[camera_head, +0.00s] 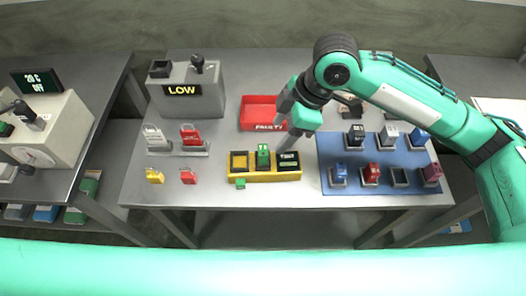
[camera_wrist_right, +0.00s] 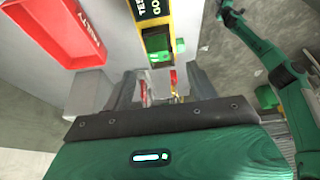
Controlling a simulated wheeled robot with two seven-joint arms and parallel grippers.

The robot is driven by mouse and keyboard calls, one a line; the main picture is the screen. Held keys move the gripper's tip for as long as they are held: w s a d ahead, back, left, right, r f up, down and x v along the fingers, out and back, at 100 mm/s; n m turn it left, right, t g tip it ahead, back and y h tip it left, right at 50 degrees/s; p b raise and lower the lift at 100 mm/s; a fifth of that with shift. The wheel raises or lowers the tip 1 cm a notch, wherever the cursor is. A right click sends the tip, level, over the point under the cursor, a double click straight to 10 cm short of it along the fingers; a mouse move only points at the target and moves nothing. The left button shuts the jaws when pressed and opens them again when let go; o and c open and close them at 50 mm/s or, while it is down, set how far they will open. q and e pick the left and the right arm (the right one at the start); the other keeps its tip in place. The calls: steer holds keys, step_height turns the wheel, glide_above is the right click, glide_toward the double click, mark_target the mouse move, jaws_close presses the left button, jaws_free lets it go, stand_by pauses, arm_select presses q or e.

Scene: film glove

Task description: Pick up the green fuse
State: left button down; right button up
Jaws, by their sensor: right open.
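The green fuse (camera_head: 263,156) stands upright in the middle of the yellow tester block (camera_head: 262,178). In the right wrist view the green fuse (camera_wrist_right: 160,57) sits just beyond my fingers, in the yellow-edged tester. My right gripper (camera_head: 280,132) is open and empty, above and behind the tester, slightly right of the fuse. Its two fingers (camera_wrist_right: 162,90) are spread apart in the wrist view, with no fuse between them. A dark-tipped green arm end, seemingly my left gripper (camera_wrist_right: 229,14), shows small at the wrist view's upper right; its jaws are unclear.
A red tray (camera_head: 259,103) marked FAULTY lies behind the tester. A blue mat (camera_head: 345,187) with several coloured fuses lies right. Red and yellow pieces and a grey LOW box (camera_head: 184,104) stand left. A small green piece (camera_head: 240,183) is at the tester's front.

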mark_target(264, 149)
steer(key=x, duration=0.4)
steer(key=shift+a+f, duration=0.15)
steer(key=shift+f, duration=0.05)
steer(key=p+x, duration=0.1)
steer(key=x, duration=0.1)
steer(key=p+x, duration=0.1)
steer(key=x, duration=0.1)
steer(key=shift+w+a, duration=0.15)
steer(key=shift+a, duration=0.15)
steer(key=shift+a+f, duration=0.15)
steer(key=shift+f, duration=0.3)
steer(key=c, duration=1.1)
